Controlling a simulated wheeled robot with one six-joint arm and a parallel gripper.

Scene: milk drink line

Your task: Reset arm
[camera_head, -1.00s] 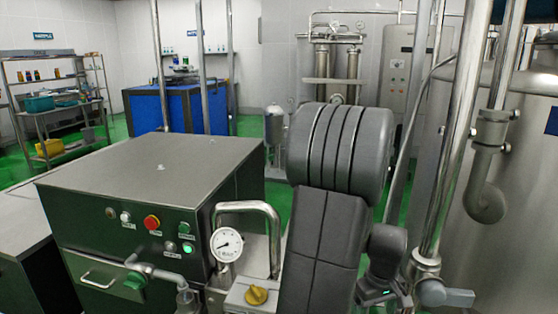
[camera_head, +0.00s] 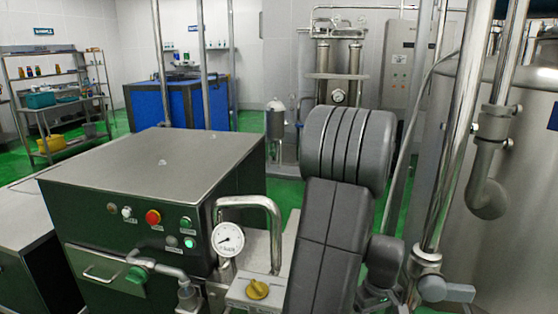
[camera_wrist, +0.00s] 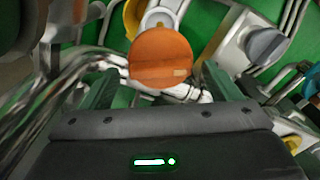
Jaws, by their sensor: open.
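My gripper (camera_wrist: 161,72) shows in the wrist view with its two dark green fingers spread apart and nothing held between them. A round orange disc-like part (camera_wrist: 160,48) appears between and beyond the fingertips; I cannot tell its distance. In the head view my grey arm rises through the middle right of the picture, and the gripper itself is not clearly seen there.
A steel-topped machine (camera_head: 158,160) with buttons and a pressure gauge (camera_head: 227,239) stands left of my arm. A yellow knob (camera_head: 257,289) is close by. Vertical pipes (camera_head: 445,150) and a large steel tank (camera_head: 505,240) stand right. Green floor shows behind.

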